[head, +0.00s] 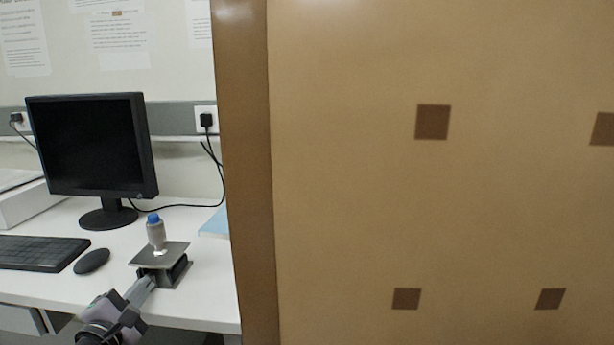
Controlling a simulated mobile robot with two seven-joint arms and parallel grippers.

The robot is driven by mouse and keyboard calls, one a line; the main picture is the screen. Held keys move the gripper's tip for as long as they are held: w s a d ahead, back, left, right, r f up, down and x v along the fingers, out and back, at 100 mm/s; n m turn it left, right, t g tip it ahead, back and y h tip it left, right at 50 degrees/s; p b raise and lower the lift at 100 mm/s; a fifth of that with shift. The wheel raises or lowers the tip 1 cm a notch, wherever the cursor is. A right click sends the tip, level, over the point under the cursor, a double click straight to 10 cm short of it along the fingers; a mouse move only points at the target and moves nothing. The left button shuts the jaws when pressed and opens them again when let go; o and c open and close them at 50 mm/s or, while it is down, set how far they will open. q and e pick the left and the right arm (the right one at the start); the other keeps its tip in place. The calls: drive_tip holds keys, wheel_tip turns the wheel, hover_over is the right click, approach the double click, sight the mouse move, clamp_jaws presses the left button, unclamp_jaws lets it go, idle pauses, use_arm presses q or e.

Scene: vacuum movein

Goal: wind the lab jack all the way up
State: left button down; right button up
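The lab jack (178,255) stands on the white desk, with a flat grey top plate and a dark body under it. The plate sits only a little above the base. A small grey bottle with a blue cap (156,233) stands upright on the plate. My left gripper (148,282) comes in from the lower left, and its fingertips are at the near left side of the jack, just below the plate. The jack's knob cannot be made out there. I cannot tell whether the fingers are shut on it. My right gripper is not in view.
A monitor (92,145), a keyboard (38,252) and a mouse (92,261) are left of the jack. A light-blue item (215,222) lies behind it to the right. A large brown panel (350,200) fills the right side and hides the desk there.

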use_arm(q)
drive_tip(key=shift+w+d+p, duration=0.15)
drive_tip(key=shift+d+p, duration=0.15)
drive_tip(key=shift+d, duration=0.05)
